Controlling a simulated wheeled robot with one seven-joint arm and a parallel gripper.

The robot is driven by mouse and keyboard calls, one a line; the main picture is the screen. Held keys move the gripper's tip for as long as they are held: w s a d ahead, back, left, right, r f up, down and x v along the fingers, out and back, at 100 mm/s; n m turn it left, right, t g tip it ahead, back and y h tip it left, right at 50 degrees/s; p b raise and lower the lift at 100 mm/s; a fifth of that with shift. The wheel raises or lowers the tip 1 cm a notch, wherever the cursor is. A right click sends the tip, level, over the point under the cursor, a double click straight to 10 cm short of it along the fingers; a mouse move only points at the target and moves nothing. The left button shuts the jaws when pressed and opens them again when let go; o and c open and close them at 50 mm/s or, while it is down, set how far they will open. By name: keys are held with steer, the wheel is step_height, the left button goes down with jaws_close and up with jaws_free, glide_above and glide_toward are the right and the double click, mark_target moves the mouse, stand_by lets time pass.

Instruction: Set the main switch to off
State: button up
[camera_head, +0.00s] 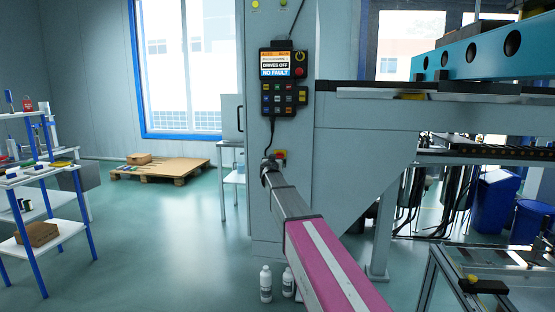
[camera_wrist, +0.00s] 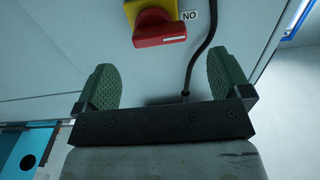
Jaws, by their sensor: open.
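The main switch is a red rotary knob (camera_wrist: 160,30) on a yellow plate (camera_wrist: 130,8), at the top of the wrist view. The white mark on the knob points right at a label (camera_wrist: 189,15) that reads "NO", seemingly "ON" upside down. In the head view the switch (camera_head: 280,155) shows on the grey cabinet just behind my gripper (camera_head: 268,163). In the wrist view my gripper (camera_wrist: 165,78) is open and empty, its green pads apart. The knob appears beyond the fingertips, not between them. The top of the switch plate is cut off in the wrist view.
A black cable (camera_wrist: 205,45) runs down the panel beside the switch. The control pendant (camera_head: 283,80) hangs above on the cabinet (camera_head: 340,155). White bottles (camera_head: 266,283) stand on the floor below my arm.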

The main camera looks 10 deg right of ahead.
mark_target(278, 156)
steer(key=x, duration=0.7)
steer(key=c, duration=0.9)
